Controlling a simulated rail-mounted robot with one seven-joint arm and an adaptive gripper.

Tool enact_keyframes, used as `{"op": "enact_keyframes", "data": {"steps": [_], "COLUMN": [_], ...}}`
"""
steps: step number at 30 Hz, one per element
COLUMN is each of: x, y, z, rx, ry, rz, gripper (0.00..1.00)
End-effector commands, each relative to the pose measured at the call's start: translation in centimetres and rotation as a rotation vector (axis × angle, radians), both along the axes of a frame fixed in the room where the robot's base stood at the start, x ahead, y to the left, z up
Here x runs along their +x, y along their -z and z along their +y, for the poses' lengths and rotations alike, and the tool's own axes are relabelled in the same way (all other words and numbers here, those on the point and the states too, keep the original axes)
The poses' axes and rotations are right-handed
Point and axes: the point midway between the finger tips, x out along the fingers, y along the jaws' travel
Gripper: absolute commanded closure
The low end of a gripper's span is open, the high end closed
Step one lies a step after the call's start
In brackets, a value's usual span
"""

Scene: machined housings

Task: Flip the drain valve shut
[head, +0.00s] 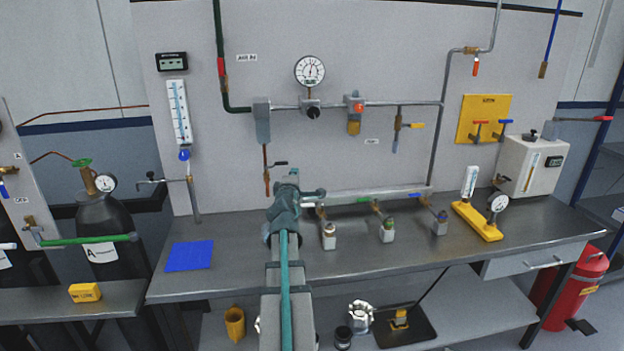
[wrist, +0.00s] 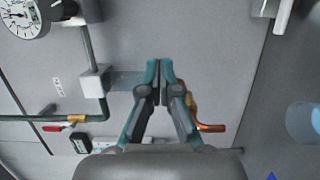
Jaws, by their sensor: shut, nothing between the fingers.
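The valve that I take for the drain valve (head: 267,164) is on a thin copper pipe hanging below a grey filter body (head: 262,125) on the wall panel. Its dark lever appears to stick out to the right, across the pipe. My gripper (head: 292,173) is just right of and below the lever in the head view; I cannot tell whether they touch. In the wrist view my gripper (wrist: 160,62) has its fingertips together with nothing between them. A copper piece (wrist: 209,127) shows beside the right finger, and the fingers hide part of what is behind them.
A pressure gauge (head: 310,70), regulator knob (head: 313,113) and grey pipe run right of the filter. A green pipe (head: 218,40) enters from the left. A manifold with several fittings (head: 388,232) stands on the bench behind and right. A blue mat (head: 189,256) lies at left.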

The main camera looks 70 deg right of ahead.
Motion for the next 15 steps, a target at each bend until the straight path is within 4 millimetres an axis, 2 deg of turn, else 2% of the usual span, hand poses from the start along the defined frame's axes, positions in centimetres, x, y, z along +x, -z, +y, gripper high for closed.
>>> {"op": "enact_keyframes", "data": {"steps": [1,6,15], "x": [-1.4,-4.6,-6.8], "y": [-0.2,-0.3,-0.1], "z": [0.5,1.1,1.4], "rx": [0.002,0.003,0.001], "ry": [0.002,0.002,0.000], "rz": [-0.002,-0.001,0.000], "gripper": [1.00,1.00,1.00]}}
